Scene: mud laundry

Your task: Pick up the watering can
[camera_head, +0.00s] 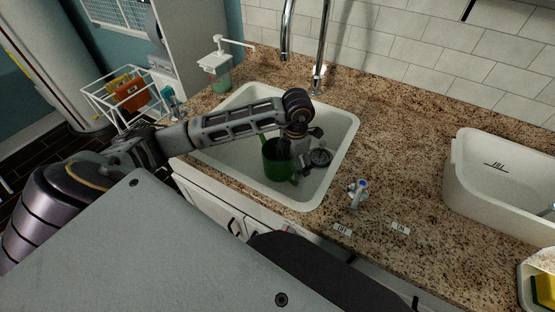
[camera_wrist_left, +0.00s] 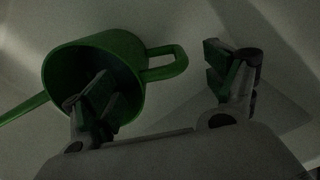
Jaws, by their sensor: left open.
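The green watering can (camera_head: 277,162) sits in the white sink basin, partly hidden behind my left arm and gripper. In the left wrist view the can (camera_wrist_left: 82,52) shows its open top, a spout toward the left edge and a loop handle (camera_wrist_left: 172,66) on the right. My left gripper (camera_wrist_left: 158,82) is open, one finger in front of or inside the can's mouth and the other to the right of the handle. I cannot tell whether either finger touches the can. In the head view this gripper (camera_head: 302,150) is over the basin. My right gripper is not in view.
The sink rim (camera_head: 340,165) surrounds the can, and a chrome faucet (camera_head: 318,60) rises behind it. A soap dispenser (camera_head: 217,66) stands at the back left. A small blue-topped valve (camera_head: 358,193) and a white tub (camera_head: 485,175) are on the granite counter, right of the sink.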

